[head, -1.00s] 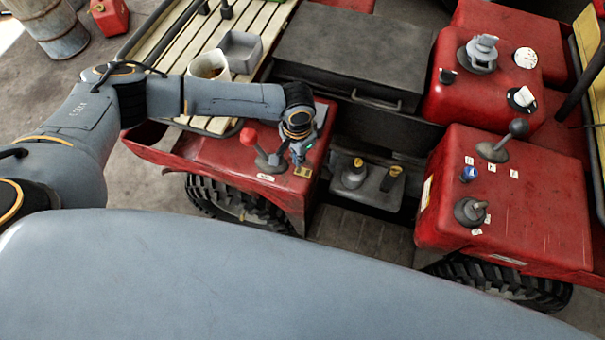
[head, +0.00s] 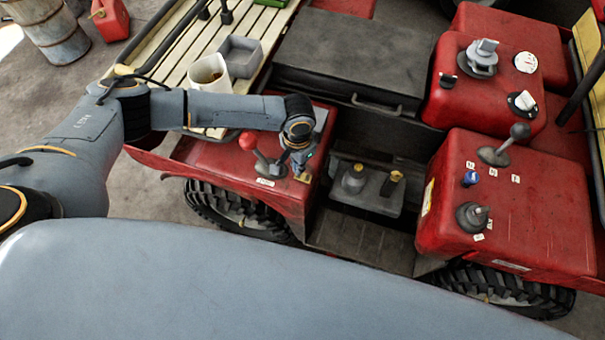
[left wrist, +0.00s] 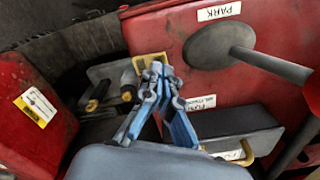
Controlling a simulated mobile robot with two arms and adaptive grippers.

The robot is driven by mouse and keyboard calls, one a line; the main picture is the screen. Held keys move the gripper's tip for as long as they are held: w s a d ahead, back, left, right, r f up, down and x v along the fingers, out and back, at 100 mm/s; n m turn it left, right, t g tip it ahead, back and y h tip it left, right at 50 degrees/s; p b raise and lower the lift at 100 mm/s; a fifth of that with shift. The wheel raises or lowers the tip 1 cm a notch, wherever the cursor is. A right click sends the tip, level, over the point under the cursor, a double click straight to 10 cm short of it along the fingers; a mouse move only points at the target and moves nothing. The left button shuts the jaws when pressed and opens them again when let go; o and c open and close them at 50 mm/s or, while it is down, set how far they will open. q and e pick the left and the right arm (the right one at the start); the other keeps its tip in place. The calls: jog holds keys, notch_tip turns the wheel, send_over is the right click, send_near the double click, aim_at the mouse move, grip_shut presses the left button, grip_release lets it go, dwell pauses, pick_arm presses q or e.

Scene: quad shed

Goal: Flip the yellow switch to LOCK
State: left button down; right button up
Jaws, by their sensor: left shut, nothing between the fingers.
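My left gripper (head: 301,165) is shut and empty, pointing down over the front corner of the left red fender (head: 225,165). A small yellow plate (head: 303,177) sits at its fingertips. In the left wrist view the shut fingertips (left wrist: 158,70) overlap the lower edge of this yellow plate (left wrist: 146,60); I cannot tell whether they touch. The fingers hide part of it, so a switch lever and its position do not show clearly. No LOCK label is readable. My right gripper is not in view.
A red-knobbed lever (head: 249,143) stands close left of the gripper; its PARK label (left wrist: 219,11) shows in the wrist view. A grey box (head: 370,190) with two knobs sits in the middle footwell. The right red fender (head: 520,215) carries several more controls.

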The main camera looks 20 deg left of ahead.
pick_arm(q)
jog(key=shift+f, duration=0.15)
dwell(0.7)
jog(key=shift+f+b, duration=0.55)
jog(key=shift+f, duration=0.35)
jog(key=shift+r, duration=0.15)
notch_tip(320, 180, up, 7)
jog(key=p, duration=0.8)
dwell(0.3)
dwell(0.4)
